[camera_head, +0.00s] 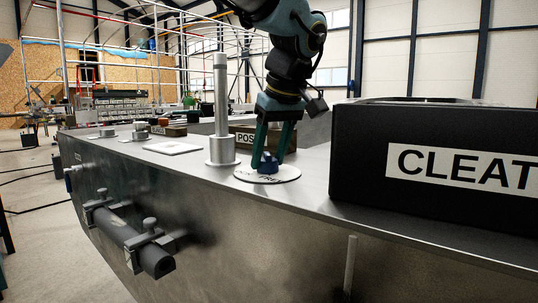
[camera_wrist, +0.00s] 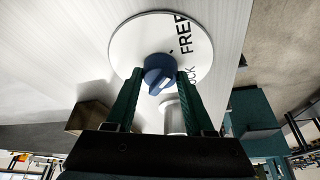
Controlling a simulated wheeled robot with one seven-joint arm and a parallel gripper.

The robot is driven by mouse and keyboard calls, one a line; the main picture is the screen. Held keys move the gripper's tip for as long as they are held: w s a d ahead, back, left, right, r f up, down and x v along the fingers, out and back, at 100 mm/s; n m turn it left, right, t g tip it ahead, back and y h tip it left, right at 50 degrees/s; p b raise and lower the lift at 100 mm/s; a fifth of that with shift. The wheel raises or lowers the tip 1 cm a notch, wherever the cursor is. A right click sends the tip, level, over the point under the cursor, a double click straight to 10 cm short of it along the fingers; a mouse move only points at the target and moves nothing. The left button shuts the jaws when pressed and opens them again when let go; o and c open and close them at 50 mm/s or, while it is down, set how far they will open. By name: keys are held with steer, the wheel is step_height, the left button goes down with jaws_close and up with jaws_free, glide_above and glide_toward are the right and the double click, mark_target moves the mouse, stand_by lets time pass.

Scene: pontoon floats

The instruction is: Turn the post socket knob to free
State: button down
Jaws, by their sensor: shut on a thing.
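The post socket knob (camera_head: 265,163) is a small blue knob on a round white dial (camera_head: 285,175) on the metal deck. In the wrist view the blue knob (camera_wrist: 159,72) has a white pointer mark, and the dial (camera_wrist: 130,45) carries the words FREE and LOCK, LOCK partly hidden. The white mark faces down toward my gripper in that view; I cannot tell exactly which word it matches. My gripper (camera_head: 268,155) reaches down from above with its green fingers on either side of the knob, shut on it. The fingers (camera_wrist: 158,78) also show in the wrist view.
A grey metal post (camera_head: 221,110) stands upright in its base just left of the dial. A large black box labelled CLEAT (camera_head: 430,160) stands close on the right. A box marked POS (camera_head: 243,137) is behind. The deck's front edge drops off nearby.

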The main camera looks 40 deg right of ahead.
steer(key=shift+c, duration=1.4)
jaws_free()
steer(key=v, duration=1)
steer(key=shift+r, duration=0.4)
steer(key=shift+s, duration=0.15)
